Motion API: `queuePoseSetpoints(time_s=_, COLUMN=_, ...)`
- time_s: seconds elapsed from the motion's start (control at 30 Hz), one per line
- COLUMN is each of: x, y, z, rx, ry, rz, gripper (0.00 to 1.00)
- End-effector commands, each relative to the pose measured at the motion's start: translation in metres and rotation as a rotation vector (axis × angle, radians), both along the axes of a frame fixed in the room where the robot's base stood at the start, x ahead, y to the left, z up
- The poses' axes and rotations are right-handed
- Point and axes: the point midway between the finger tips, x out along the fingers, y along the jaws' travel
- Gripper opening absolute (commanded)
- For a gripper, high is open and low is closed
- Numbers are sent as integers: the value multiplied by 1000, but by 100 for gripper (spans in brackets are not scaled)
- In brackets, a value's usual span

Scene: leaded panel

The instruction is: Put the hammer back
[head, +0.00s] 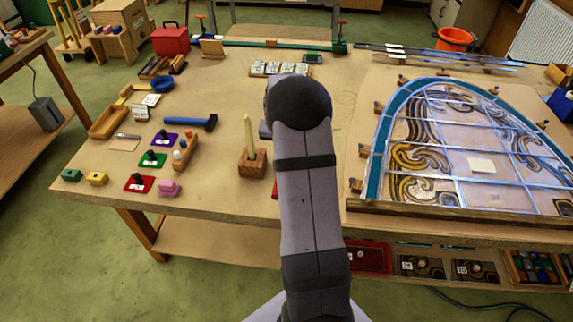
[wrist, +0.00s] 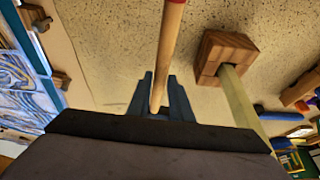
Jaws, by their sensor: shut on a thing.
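My gripper (wrist: 160,108) is shut on a wooden-handled tool (wrist: 170,50) with a red end. The handle runs to the top of the wrist view. Its other end is hidden by my gripper, so I cannot tell whether it bears a hammer head. In the head view a red bit (head: 275,190) shows beside my arm, which hides the gripper. A hammer-shaped tool with a blue handle (head: 188,121) and dark head lies on the table at the left. A wooden block (head: 252,163) with a pale upright stick stands beside my gripper; it also shows in the wrist view (wrist: 227,52).
The leaded panel (head: 470,150) fills the right of the table, with wooden blocks around its edge. Coloured mats, a wooden tray (head: 108,122) and small blocks lie at the left. White labelled pieces (head: 278,68) lie behind my arm.

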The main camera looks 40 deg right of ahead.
Motion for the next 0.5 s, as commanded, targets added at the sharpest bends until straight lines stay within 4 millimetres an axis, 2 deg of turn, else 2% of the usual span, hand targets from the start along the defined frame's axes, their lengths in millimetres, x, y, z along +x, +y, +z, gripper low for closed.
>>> queuePoseSetpoints(time_s=0.1, x=10, y=-5, z=7, rx=-1, ry=-3, rz=25, gripper=0)
queuePoseSetpoints(time_s=0.5, x=11, y=-4, z=6, rx=-2, ry=-1, rz=58, gripper=0)
